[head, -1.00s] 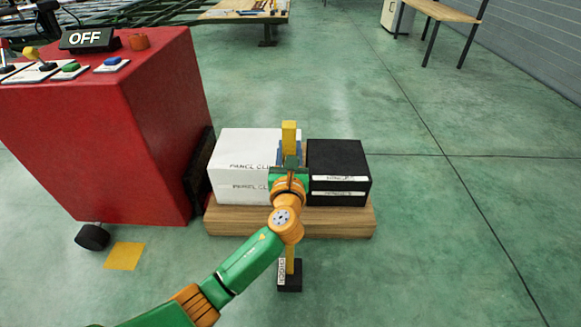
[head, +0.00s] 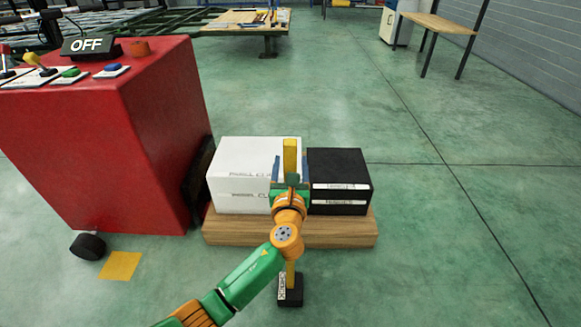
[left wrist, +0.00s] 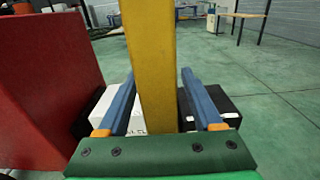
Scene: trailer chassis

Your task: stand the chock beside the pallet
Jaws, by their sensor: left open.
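The chock (head: 290,291) is a black block with a label and a tall yellow post. It appears to stand upright on the floor just in front of the wooden pallet (head: 225,230). My left gripper (head: 290,160) is open, its blue fingers on either side of the post. In the left wrist view the yellow post (left wrist: 152,60) rises between the spread fingers, with a gap on each side. My gripper and wrist hide the middle of the post. My right gripper is not in view.
A white box (head: 235,165) and a black box (head: 338,170) sit on the pallet. A red control cabinet (head: 110,150) stands at left, with a yellow floor square (head: 120,266) in front. The floor at right is clear. A wooden bench (head: 440,22) stands farther back.

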